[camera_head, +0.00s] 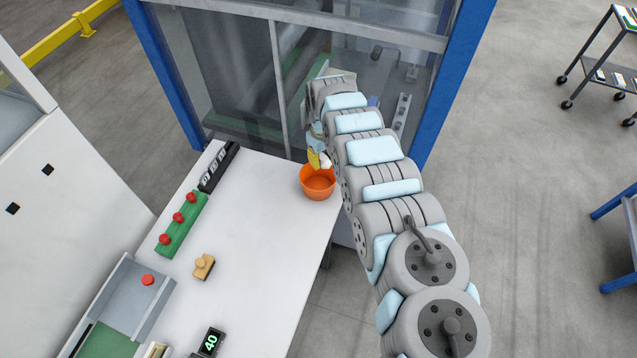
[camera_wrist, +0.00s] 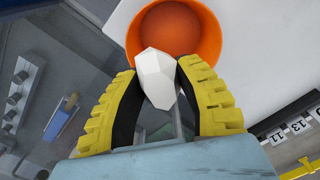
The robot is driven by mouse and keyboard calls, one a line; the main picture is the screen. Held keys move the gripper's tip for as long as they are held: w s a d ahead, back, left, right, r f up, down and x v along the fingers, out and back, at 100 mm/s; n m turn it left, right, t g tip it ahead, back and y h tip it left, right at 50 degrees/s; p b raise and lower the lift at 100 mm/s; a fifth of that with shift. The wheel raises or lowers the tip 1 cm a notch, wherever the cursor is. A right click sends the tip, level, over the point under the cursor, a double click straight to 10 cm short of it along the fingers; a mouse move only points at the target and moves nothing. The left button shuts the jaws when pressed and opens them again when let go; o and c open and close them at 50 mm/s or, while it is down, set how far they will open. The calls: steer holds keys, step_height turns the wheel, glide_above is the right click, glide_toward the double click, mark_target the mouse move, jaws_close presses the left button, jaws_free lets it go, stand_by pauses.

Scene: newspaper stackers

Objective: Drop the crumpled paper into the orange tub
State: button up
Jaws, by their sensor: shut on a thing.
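The crumpled paper (camera_wrist: 158,79) is a white faceted lump held between the yellow fingers of my gripper (camera_wrist: 165,85) in the wrist view. In the head view the paper (camera_head: 325,162) shows as a small white spot beside my gripper (camera_head: 319,162). The orange tub (camera_head: 318,184) stands at the far right corner of the white table, just below my gripper in the picture. In the wrist view the tub (camera_wrist: 205,40) lies beyond the paper, which overlaps its near rim. The tub's visible inside looks empty. I cannot tell the height of the paper above the rim.
The white table (camera_head: 255,250) holds a green block with red knobs (camera_head: 181,224), a dark number strip (camera_head: 219,167), a wooden stamp-like piece (camera_head: 204,266) and a grey tray (camera_head: 118,300). A blue-framed glazed machine (camera_head: 235,70) stands close behind the tub. The table middle is clear.

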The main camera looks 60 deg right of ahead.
steer(key=shift+f+b, duration=2.25)
steer(key=shift+f, duration=0.35)
steer(key=shift+r, duration=0.1)
steer(key=o, duration=0.9)
step_height(320, 180, up, 3)
steer(key=shift+f, duration=0.1)
steer(key=shift+r, duration=4.65)
